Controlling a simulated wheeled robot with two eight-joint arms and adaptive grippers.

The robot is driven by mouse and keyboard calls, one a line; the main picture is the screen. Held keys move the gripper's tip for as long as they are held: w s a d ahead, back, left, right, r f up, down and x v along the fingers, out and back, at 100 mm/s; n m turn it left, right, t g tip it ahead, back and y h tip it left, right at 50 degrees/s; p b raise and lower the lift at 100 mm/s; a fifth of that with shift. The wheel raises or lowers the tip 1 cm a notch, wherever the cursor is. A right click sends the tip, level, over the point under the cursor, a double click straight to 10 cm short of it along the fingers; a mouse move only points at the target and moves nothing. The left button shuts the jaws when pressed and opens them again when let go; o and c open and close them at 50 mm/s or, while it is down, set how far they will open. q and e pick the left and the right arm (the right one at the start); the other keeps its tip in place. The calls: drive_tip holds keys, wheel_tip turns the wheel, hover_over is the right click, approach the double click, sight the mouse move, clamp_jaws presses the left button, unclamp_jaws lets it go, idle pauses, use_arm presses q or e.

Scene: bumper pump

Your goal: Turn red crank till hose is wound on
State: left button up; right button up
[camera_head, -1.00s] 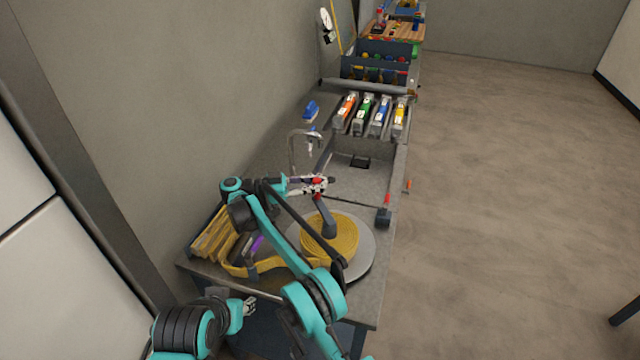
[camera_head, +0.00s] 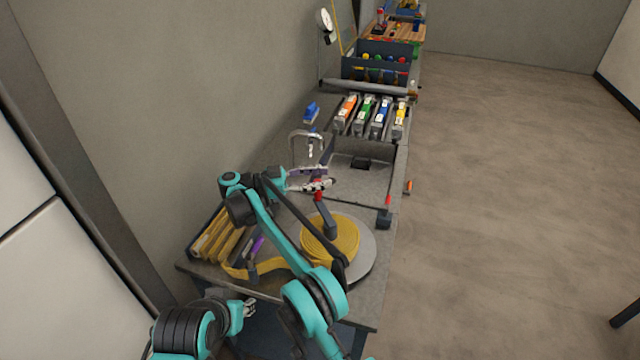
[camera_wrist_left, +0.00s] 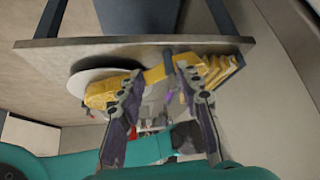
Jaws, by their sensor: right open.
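The yellow hose (camera_head: 338,246) lies in a flat coil on a round grey turntable (camera_head: 364,262). Its tail runs left along the bench toward folded yellow lengths (camera_head: 212,238). A dark crank arm (camera_head: 327,219) stands over the coil, with a red knob (camera_head: 318,197) at its far end. My right gripper (camera_head: 326,178) is open just above and beyond the red knob; whether they touch is unclear. My left gripper (camera_head: 251,307) is low in front of the bench, away from the hose. In the left wrist view its fingers (camera_wrist_left: 160,72) are spread and empty, with the hose (camera_wrist_left: 103,94) beyond.
A purple item (camera_head: 257,245) lies beside the hose tail. Behind the crank are a sink basin (camera_head: 362,182), a faucet (camera_head: 293,148) and several coloured-label cartridges (camera_head: 380,116). A small red-handled part (camera_head: 386,212) sits at the bench's right edge. The floor at right is open.

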wheel_tip(320, 180, up, 8)
drive_tip(key=shift+f, duration=0.15)
